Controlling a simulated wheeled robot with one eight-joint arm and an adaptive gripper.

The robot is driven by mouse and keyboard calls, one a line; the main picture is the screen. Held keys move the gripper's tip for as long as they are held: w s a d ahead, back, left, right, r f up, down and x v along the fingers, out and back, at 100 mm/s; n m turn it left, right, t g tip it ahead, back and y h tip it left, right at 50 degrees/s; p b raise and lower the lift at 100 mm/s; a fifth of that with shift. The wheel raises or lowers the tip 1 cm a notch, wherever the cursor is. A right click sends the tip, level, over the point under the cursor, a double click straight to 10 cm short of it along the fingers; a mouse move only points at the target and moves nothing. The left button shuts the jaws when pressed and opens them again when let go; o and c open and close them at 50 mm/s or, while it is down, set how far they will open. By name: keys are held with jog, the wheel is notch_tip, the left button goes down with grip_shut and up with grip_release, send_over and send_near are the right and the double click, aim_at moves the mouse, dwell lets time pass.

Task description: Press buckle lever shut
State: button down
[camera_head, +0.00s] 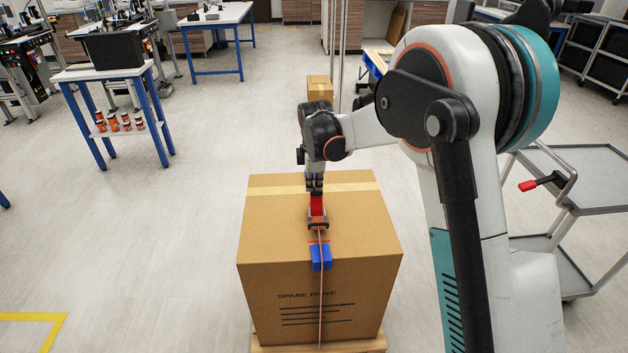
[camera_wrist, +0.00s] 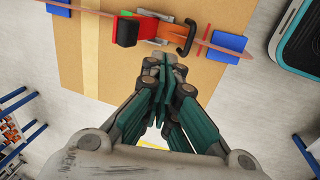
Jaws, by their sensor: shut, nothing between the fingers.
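The buckle (camera_head: 318,225) sits on top of a large cardboard box (camera_head: 270,215), on a thin strap (camera_head: 320,300). Its red lever (camera_head: 317,205) is on the far side of the dark buckle end. In the wrist view the lever's red block (camera_wrist: 127,31) appears to stand up toward the camera, with a black hooked end (camera_wrist: 187,40) to its right. I cannot tell the lever's exact angle. My gripper (camera_head: 315,187) points down just beyond the lever. In the wrist view my gripper (camera_wrist: 164,62) is shut and empty, its tips beside the buckle; contact is unclear.
Blue edge protectors sit under the strap, one at the box's front edge (camera_head: 320,257) and one at the opposite edge (camera_wrist: 58,8). The box rests on a wooden pallet (camera_head: 280,349). A grey cart (camera_head: 580,185) stands at right.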

aim_at(313, 196)
jog(key=w+f+b, duration=0.3)
jog(key=w+f, duration=0.1)
jog(key=f, duration=0.2)
jog(key=shift+w, duration=0.35)
jog(key=shift+w, duration=0.15)
